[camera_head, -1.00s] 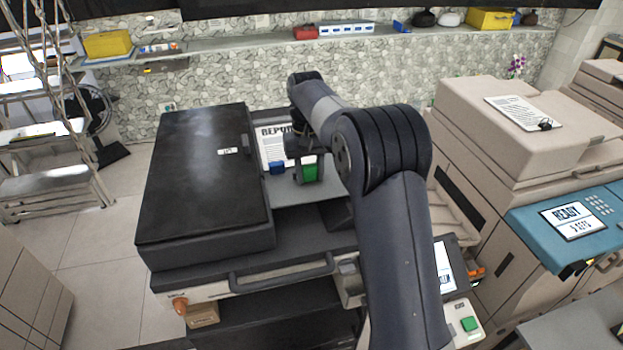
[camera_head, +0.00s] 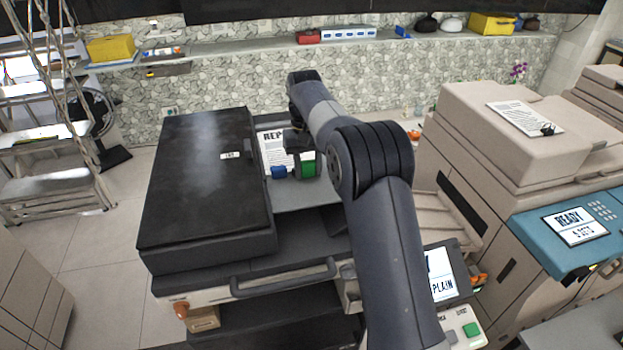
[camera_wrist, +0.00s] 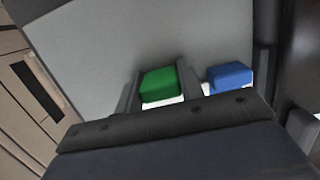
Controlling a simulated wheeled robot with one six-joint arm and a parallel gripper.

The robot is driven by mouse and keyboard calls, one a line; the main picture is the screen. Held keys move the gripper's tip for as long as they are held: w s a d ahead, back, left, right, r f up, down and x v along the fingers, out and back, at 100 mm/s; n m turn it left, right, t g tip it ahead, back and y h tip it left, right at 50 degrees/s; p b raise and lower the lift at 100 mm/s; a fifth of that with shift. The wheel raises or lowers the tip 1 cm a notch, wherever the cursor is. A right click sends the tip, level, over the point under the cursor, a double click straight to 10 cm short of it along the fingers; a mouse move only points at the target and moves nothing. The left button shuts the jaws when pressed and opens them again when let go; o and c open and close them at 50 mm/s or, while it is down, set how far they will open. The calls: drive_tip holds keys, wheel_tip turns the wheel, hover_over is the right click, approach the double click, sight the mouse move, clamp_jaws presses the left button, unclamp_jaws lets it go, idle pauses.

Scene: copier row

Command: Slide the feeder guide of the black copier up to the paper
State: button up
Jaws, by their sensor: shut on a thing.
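The black copier (camera_head: 205,190) stands in the middle of the head view, its dark lid at left. At its right is a grey feeder tray (camera_head: 305,196) with a printed white paper (camera_head: 273,150) on it. A blue tab (camera_head: 279,172) sits at the paper's near edge; it also shows in the wrist view (camera_wrist: 230,76). My gripper (camera_head: 301,160) is shut on the green guide tab (camera_head: 308,168), right of the blue tab with a small gap between. In the wrist view the green tab (camera_wrist: 158,84) lies between my fingers. My arm hides the paper's right side, so I cannot tell whether the guide touches it.
A beige copier (camera_head: 510,130) with a teal panel (camera_head: 575,228) stands close at right. A lit screen (camera_head: 441,274) and green button (camera_head: 471,329) are at the black copier's right front. A shelf (camera_head: 240,43) runs along the back wall. Floor is open at left.

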sight(308, 161)
drive_tip(key=shift+w, duration=0.1)
idle(0.3)
drive_tip(key=shift+w+a, duration=0.1)
drive_tip(key=shift+w, duration=0.15)
drive_tip(key=o, duration=0.9)
drive_tip(key=shift+r, duration=2.5)
